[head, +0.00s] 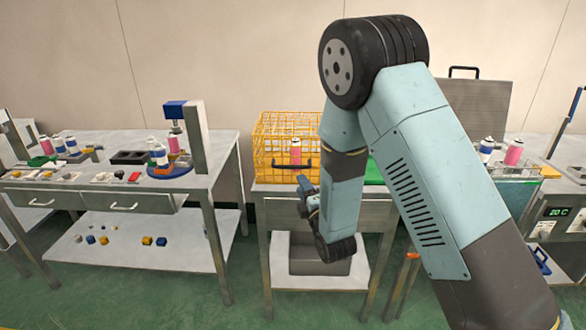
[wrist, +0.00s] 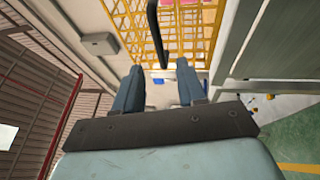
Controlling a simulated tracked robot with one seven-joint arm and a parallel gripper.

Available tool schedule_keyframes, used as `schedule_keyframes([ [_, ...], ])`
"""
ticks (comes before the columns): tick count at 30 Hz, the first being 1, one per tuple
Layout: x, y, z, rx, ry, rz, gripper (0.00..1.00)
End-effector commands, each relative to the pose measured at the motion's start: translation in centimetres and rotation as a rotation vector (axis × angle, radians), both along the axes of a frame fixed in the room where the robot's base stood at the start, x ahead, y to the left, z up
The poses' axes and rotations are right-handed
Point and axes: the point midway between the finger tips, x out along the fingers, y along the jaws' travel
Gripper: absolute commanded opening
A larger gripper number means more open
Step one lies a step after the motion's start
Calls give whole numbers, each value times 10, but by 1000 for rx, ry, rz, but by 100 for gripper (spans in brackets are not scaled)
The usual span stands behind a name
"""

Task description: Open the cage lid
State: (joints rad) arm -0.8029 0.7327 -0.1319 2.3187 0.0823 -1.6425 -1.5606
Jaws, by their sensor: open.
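The yellow wire cage (head: 262,150) stands on a metal table in the middle of the head view, and its lid looks down. A black handle (head: 283,164) runs across its front. A pink can (head: 295,153) with a white top is inside. My gripper (head: 303,184) is just in front of the cage, slightly below the handle. In the wrist view my gripper (wrist: 158,70) is open, with nothing between the fingers. The black handle (wrist: 154,35) lies just beyond the fingertips, in line with the gap. The yellow mesh (wrist: 195,48) is behind it. My arm hides the cage's right side.
A grey bin (head: 318,267) sits on the shelf below. The left workbench (head: 110,180) holds cans and small parts. A raised grey panel with a black handle (head: 463,71) and more cans (head: 513,152) are at right. Green floor lies between the benches.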

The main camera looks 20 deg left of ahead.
Motion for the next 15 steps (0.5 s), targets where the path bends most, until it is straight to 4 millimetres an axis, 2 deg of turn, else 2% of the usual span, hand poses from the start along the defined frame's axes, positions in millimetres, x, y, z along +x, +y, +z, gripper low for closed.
schedule_keyframes([
  [9,45,33,10,0,0,1,40],
  [15,67,49,14,-2,1,1,40],
])
